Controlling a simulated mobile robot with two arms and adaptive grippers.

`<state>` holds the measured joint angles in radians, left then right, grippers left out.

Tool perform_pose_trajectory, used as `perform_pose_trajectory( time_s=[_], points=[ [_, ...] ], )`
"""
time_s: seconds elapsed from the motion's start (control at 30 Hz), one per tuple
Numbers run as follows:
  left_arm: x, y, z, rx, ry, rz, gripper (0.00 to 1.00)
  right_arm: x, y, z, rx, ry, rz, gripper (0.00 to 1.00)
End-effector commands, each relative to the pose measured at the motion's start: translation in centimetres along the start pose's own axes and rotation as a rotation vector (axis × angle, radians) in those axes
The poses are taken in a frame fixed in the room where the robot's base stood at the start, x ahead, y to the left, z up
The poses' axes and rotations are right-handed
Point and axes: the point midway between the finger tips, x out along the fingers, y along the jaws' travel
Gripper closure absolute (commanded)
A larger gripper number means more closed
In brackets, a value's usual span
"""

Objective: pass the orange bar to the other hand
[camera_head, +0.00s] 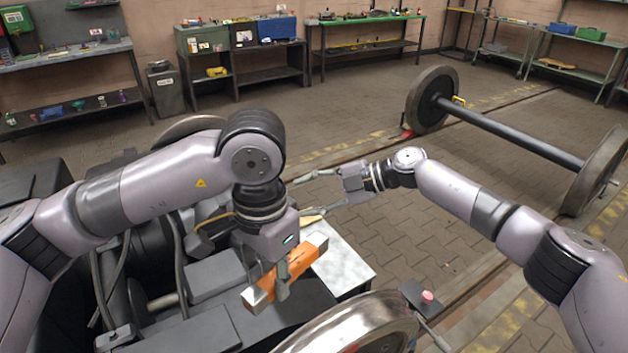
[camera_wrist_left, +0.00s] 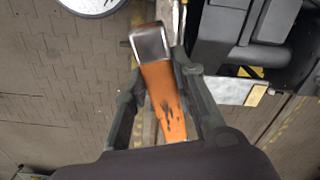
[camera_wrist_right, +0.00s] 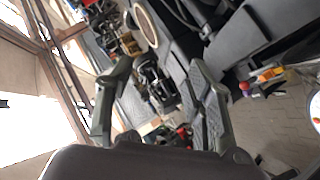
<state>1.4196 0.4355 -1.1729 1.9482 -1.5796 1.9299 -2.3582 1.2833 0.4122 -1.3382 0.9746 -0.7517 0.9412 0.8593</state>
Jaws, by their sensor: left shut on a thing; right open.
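The orange bar (camera_head: 305,262) is a square-section bar with bare metal ends and dark marks. My left gripper (camera_head: 283,283) is shut around its middle and holds it, tilted, over the dark machine frame; I cannot tell the exact height. In the left wrist view the bar (camera_wrist_left: 163,98) lies between the two fingers of my left gripper (camera_wrist_left: 160,85), its metal end pointing away. My right gripper (camera_head: 303,196) is open and empty, above and beyond the bar in the head view, its fingers pointing left. In the right wrist view its fingers (camera_wrist_right: 160,68) are spread with nothing between them.
A light plate (camera_head: 343,262) lies beside the bar's far end. A large metal wheel (camera_head: 350,325) and a red button (camera_head: 427,296) are in front. A wheelset (camera_head: 510,132) stands on rails at the right. Workbenches (camera_head: 365,45) line the wall; the paved floor between is mostly open.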

Motion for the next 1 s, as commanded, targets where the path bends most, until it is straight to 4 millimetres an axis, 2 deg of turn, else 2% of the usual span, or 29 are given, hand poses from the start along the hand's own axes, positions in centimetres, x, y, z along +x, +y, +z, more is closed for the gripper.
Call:
perform_pose_trajectory(
  time_s=[0.03,0.2,0.4,0.6,0.73,0.87,1.0],
  points=[
    [0.0,0.0,0.0,0.000,0.001,0.000,1.00,0.2,1.3,-2.7,-0.016,0.031,-0.066,0.52],
    [0.0,0.0,0.0,0.000,0.001,0.000,1.00,-0.3,2.5,-10.1,-0.011,0.075,-0.332,0.52],
    [0.0,0.0,0.0,0.000,0.001,0.000,1.00,-3.2,2.1,-16.3,0.028,-0.019,-0.654,0.52],
    [0.0,0.0,0.0,0.000,0.001,0.000,1.00,-6.7,1.5,-19.4,0.083,-0.178,-0.871,0.52],
    [0.0,0.0,0.0,0.000,0.001,0.000,1.00,-8.1,1.4,-20.3,0.109,-0.247,-0.936,0.52],
    [0.0,0.0,0.0,0.000,0.001,0.000,1.00,-8.4,0.9,-20.5,0.120,-0.272,-0.959,0.52],
    [0.0,0.0,0.0,0.000,0.001,0.000,1.00,-7.6,-0.5,-20.2,0.122,-0.272,-0.962,0.52]
  ],
)
